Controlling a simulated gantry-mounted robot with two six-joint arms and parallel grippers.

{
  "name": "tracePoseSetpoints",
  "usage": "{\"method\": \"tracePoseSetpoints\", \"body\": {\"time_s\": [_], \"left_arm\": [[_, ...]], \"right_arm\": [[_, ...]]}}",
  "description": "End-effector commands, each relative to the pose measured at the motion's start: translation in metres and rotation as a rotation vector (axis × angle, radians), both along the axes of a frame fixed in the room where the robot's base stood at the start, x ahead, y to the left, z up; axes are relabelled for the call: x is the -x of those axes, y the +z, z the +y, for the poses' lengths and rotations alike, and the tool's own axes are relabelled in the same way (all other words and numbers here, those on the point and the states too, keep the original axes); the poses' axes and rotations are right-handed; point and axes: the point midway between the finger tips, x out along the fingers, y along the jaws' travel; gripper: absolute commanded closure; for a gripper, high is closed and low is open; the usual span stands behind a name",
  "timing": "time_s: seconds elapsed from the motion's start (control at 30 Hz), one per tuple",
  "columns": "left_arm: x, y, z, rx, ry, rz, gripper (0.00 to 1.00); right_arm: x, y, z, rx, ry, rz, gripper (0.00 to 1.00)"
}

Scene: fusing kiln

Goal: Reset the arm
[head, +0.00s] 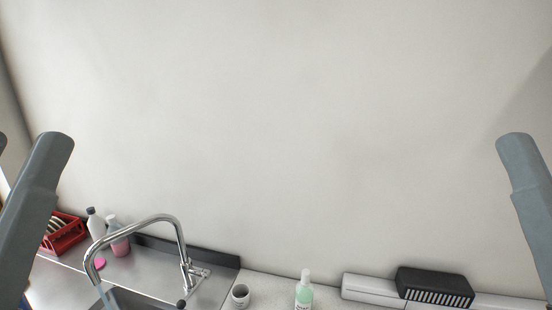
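My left arm, a blue-grey link, stands at the left edge of the head view. My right arm, a similar blue-grey link, stands at the right edge. Both links rise upright and lean slightly. Neither gripper shows in this view, so I cannot see whether either holds anything. The two arms are far apart, with bare wall between them.
A sink with a chrome faucet (180,236) is at the lower left. Near it are a red rack (66,238), bottles (119,240) and a pink item (100,263).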

Motion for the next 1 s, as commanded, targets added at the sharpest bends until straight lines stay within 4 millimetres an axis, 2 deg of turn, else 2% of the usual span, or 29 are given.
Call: {"method": "tracePoseSetpoints", "body": {"time_s": [0.03,0.07,0.1,0.27,0.5,0.6,0.73,1.0], "left_arm": [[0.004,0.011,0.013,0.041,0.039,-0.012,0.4],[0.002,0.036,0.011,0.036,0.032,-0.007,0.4],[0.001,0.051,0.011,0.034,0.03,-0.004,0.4],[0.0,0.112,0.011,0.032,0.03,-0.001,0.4],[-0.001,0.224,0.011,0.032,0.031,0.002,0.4],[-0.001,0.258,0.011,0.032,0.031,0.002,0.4],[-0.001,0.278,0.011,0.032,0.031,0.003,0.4],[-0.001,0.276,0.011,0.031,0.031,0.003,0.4]], "right_arm": [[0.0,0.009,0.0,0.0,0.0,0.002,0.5],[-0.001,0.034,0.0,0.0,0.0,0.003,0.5],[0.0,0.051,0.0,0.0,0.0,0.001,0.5],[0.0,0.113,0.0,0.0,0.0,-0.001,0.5],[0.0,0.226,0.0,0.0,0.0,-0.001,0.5],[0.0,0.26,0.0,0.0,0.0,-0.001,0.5],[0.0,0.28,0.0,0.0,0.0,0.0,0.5],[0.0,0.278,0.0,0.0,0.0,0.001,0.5]]}}
